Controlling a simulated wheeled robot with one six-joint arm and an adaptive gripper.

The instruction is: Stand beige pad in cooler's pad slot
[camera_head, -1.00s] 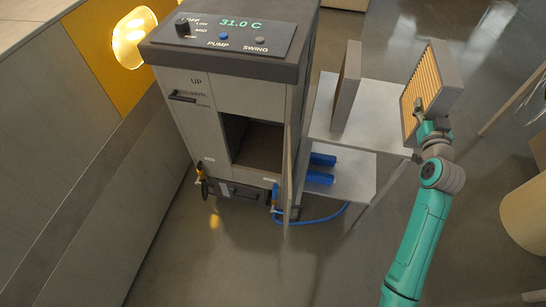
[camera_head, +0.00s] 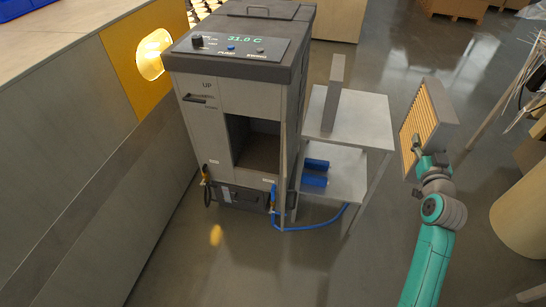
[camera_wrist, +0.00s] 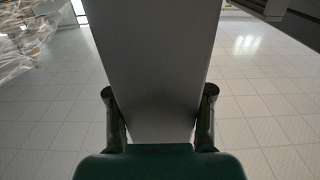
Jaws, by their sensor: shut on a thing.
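The beige pad (camera_head: 424,118), a ribbed beige face in a grey frame, is held up at the right of the head view. My gripper (camera_head: 418,152) is shut on its lower edge. In the wrist view the pad's grey side (camera_wrist: 152,60) fills the middle, between the two fingers of my gripper (camera_wrist: 160,118). The cooler (camera_head: 238,90) is a grey cabinet left of centre, apart from the pad. Its front has a dark open slot (camera_head: 256,145), with a thin door panel (camera_head: 284,170) swung out at its right side. The inside of the slot is mostly in shadow.
A blue hose (camera_head: 320,224) lies on the floor. A lit lamp (camera_head: 152,55) is at left. Floor in front is clear.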

